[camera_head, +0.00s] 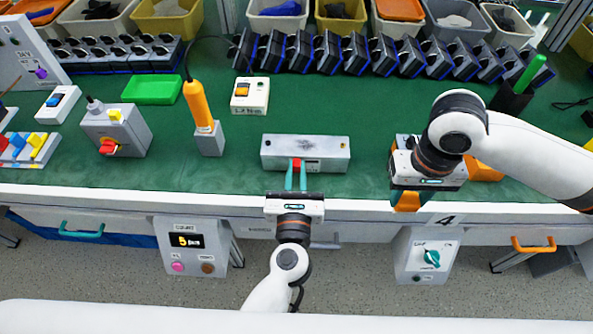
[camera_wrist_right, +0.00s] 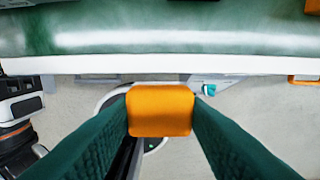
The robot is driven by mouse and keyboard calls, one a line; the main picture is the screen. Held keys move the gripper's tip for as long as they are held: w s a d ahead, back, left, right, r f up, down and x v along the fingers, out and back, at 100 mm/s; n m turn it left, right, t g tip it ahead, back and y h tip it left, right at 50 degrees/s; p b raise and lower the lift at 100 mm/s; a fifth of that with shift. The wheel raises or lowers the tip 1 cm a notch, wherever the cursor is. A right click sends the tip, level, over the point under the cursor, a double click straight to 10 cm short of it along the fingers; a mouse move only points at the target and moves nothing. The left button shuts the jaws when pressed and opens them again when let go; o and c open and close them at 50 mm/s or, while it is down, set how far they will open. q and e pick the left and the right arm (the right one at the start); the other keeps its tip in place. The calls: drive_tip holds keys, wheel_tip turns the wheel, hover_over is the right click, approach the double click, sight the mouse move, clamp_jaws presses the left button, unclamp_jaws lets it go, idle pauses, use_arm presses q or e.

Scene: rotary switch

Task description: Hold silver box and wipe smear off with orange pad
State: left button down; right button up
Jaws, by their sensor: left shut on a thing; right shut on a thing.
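The silver box (camera_head: 323,148) lies on the green table mat near the front edge, with a red part (camera_head: 297,163) on its front side. My left gripper (camera_head: 297,172) reaches it from the front; its teal fingers are shut on the red part. My right gripper (camera_head: 408,196) is to the right of the box, apart from it, near the table's front edge. It is shut on the orange pad (camera_head: 408,203), which also shows between both fingers in the right wrist view (camera_wrist_right: 160,110).
An orange block (camera_head: 485,172) lies right of my right gripper. An orange-handled tool (camera_head: 198,105) stands in a grey holder left of the box. A small switch box (camera_head: 250,95) is behind.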

idle(0.4)
drive_tip(key=w+a+r, duration=0.4)
drive_tip(key=w+a, duration=0.3)
drive_tip(key=a, duration=0.4)
drive_tip(key=w+a+r, duration=0.4)
drive_tip(key=w+a, duration=0.3)
drive_tip(key=a, duration=0.5)
drive_tip(key=shift+d+f, duration=0.15)
drive_tip(key=shift+f, duration=1.25)
drive_tip(key=shift+d+f, duration=0.15)
drive_tip(key=shift+f, duration=1.25)
drive_tip(key=shift+f, duration=0.95)
drive_tip(key=shift+d, duration=0.1)
